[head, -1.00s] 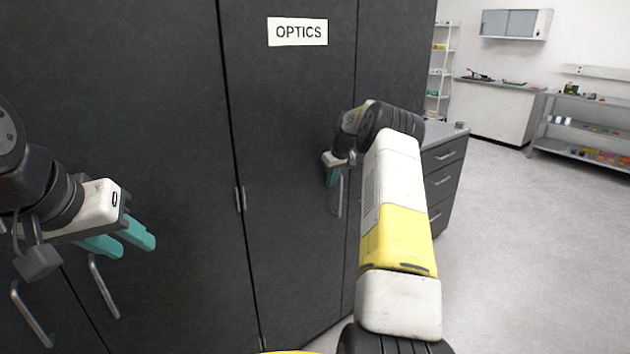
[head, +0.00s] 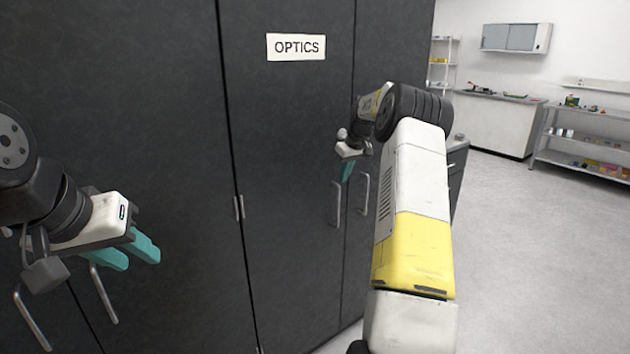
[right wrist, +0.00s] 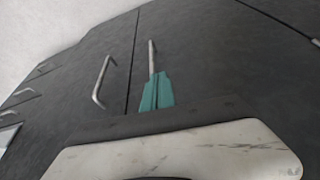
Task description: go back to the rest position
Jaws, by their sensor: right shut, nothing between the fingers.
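My left gripper (head: 138,260) is at the left of the head view, its two teal fingers a little apart with nothing seen between them. It is in front of the dark cabinet (head: 285,170), near two metal handles. My right gripper (head: 346,172) is further off, its teal fingers pointing down near a bar handle (head: 336,204). In the right wrist view its teal fingers (right wrist: 157,92) are together and empty. A handle shows just beyond their tips there; I cannot tell whether they touch it.
The cabinet, labelled OPTICS (head: 296,46), has its doors closed and fills the left and middle. A second bar handle (head: 364,195) is right of my right gripper. Open floor (head: 530,270) lies at right, with a shelf unit (head: 590,150) and a bench (head: 490,120) behind.

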